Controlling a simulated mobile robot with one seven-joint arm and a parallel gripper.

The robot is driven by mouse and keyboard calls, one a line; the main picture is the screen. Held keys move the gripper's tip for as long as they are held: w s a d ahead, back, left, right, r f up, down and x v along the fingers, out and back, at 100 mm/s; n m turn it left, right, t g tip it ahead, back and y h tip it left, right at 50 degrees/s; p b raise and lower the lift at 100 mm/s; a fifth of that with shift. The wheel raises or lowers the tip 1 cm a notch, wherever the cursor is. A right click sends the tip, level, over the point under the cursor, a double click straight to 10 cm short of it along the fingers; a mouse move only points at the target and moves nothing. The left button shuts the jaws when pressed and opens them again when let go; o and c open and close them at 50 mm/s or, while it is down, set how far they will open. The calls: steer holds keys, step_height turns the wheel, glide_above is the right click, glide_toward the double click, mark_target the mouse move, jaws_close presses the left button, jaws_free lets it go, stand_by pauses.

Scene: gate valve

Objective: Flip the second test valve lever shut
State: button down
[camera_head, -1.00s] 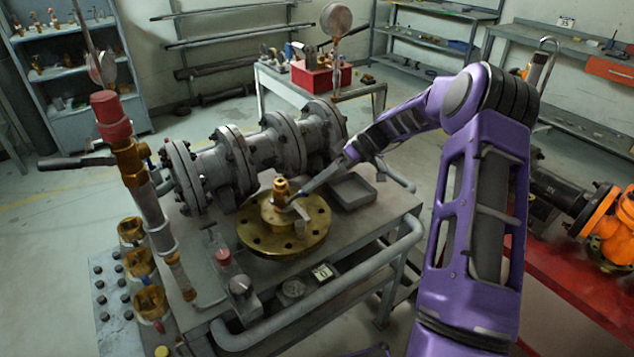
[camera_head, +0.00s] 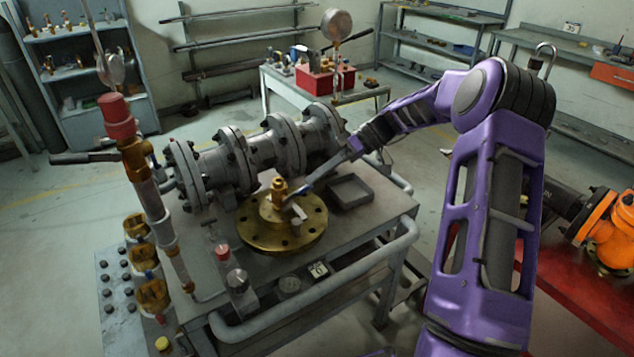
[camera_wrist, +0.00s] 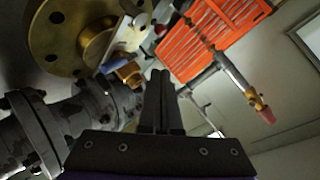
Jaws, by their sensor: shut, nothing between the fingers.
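A brass flange (camera_head: 262,237) lies flat on the grey bench, with an upright brass fitting (camera_head: 279,190) at its centre. A small pale lever-like piece (camera_head: 298,211) shows beside the fitting; I cannot tell for certain that it is the second test valve lever. My gripper (camera_head: 300,194) is shut and empty, its tip close to the right side of the fitting. In the wrist view, my shut fingertips (camera_wrist: 160,75) are just beside the brass fitting (camera_wrist: 130,74) and a blue-grey lever-like piece (camera_wrist: 115,64). Contact cannot be told.
Grey flanged pipework (camera_head: 260,150) runs behind the flange, with a grey tray (camera_head: 350,191) to the right. A red-capped standpipe (camera_head: 118,115) with a black lever (camera_head: 82,158) stands at left. A tubular rail (camera_head: 330,281) borders the bench front.

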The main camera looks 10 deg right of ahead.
steer(key=v, duration=0.8)
steer(key=shift+w+d, duration=0.2)
steer(key=shift+d, duration=0.1)
